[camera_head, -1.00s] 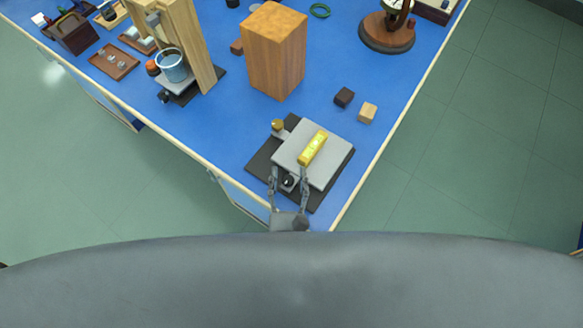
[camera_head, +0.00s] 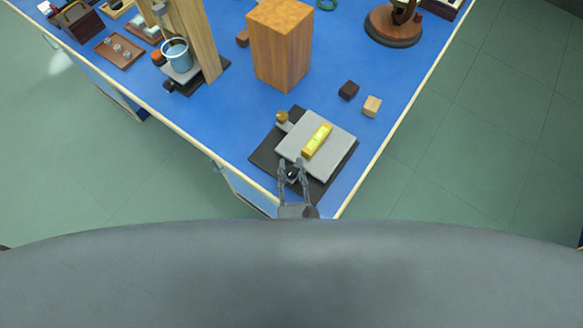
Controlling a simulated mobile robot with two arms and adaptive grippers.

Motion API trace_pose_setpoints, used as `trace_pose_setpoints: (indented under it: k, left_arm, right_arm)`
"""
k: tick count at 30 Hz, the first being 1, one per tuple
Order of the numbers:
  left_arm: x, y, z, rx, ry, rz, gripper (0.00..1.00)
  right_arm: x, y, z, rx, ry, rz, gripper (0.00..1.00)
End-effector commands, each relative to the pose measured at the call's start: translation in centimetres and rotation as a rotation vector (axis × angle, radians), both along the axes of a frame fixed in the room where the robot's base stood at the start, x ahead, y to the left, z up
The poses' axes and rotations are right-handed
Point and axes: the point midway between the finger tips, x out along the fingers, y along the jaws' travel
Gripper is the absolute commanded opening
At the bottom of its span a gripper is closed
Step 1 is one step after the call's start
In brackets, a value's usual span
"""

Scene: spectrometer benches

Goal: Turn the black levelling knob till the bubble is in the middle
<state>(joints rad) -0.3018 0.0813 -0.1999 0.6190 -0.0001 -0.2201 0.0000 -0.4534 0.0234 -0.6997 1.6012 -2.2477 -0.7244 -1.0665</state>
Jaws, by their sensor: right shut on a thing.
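A grey levelling platform (camera_head: 332,152) sits on a black base (camera_head: 264,151) near the front corner of the blue table. A yellow spirit level (camera_head: 317,141) lies on the platform; its bubble is too small to make out. The black levelling knob (camera_head: 292,173) is at the platform's near side. My right gripper (camera_head: 293,170) is shut on this knob, one finger on each side. A brass knob (camera_head: 282,117) stands at the platform's far left corner. My left gripper is not in view.
A tall wooden block (camera_head: 280,45) stands behind the platform. A dark cube (camera_head: 348,90) and a light cube (camera_head: 372,106) lie to its right. A blue bucket (camera_head: 176,56) stands by a wooden frame at left. The blue table top (camera_head: 210,120) is clear left of the platform.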

Motion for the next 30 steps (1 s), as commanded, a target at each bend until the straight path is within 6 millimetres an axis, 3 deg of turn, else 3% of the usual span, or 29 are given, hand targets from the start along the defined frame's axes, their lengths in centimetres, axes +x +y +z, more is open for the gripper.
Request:
trace_pose_setpoints:
  k: [5,11,21,30]
  left_arm:
    - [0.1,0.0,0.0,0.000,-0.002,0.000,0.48]
    - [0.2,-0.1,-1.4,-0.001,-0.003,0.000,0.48]
    - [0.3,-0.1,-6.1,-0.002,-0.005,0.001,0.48]
    - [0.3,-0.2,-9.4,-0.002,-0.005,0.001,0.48]
  right_arm:
    - [0.1,-0.2,0.0,-0.007,-0.005,0.148,0.00]
    - [0.1,-0.2,-0.3,-0.007,-0.005,0.337,0.00]
    - [0.1,-0.2,-0.7,-0.004,-0.006,0.617,0.00]
    - [0.1,-0.1,-0.3,-0.003,-0.004,0.765,0.00]
